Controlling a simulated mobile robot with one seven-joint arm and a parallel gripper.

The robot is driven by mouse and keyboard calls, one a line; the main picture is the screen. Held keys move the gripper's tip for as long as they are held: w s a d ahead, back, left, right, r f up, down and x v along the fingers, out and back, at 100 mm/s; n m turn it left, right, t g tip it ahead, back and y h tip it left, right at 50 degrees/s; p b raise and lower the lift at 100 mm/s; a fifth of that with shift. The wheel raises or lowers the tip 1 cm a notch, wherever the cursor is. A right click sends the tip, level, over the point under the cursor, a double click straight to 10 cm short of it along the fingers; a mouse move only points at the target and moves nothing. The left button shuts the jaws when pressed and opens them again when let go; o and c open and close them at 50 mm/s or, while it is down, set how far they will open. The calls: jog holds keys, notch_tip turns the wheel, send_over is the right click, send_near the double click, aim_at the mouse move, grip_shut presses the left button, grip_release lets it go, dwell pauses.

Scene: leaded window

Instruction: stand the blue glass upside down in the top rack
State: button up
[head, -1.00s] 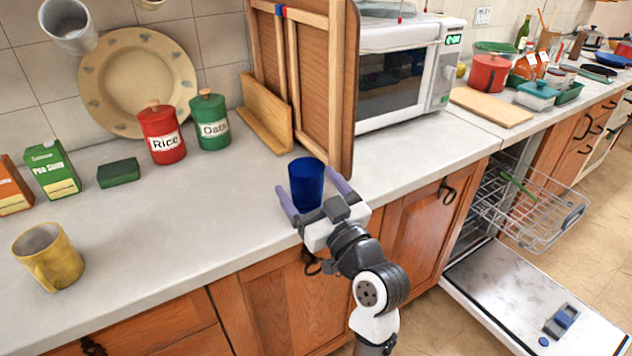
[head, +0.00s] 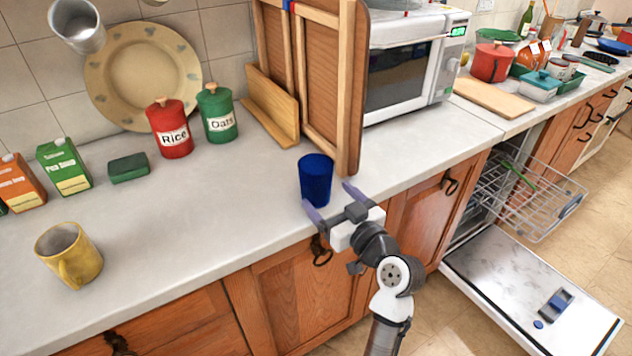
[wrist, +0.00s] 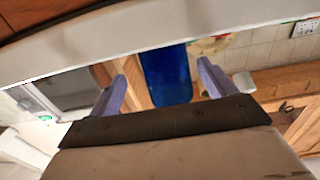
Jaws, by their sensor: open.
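The blue glass (head: 315,181) stands on the counter near its front edge, left of the wooden frame; its mouth appears to be up. My gripper (head: 331,198) is open at the counter's front edge, on the near side of the glass. Its fingers point at the glass, which is not gripped. In the wrist view the glass (wrist: 166,75) shows between the two spread fingers of my gripper (wrist: 162,78). The wire top rack (head: 525,200) is pulled out of the open dishwasher at right, with a thin green item in it.
The dishwasher door (head: 530,290) is folded down below the rack. A tall wooden frame (head: 330,90) stands right behind the glass, by the microwave (head: 412,70). A yellow mug (head: 70,257) and red Rice jar (head: 170,130) are at left. The counter between mug and glass is clear.

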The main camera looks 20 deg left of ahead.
aim_at(324, 191)
jog(key=a+p, duration=0.1)
jog(key=w+a+p, duration=0.1)
jog(key=w+a+r, duration=0.1)
jog(key=shift+a+p, duration=0.35)
jog(key=shift+p, duration=0.05)
jog(key=shift+w+a+f, duration=0.15)
jog(key=shift+w+a, duration=0.25)
jog(key=c, duration=1.3)
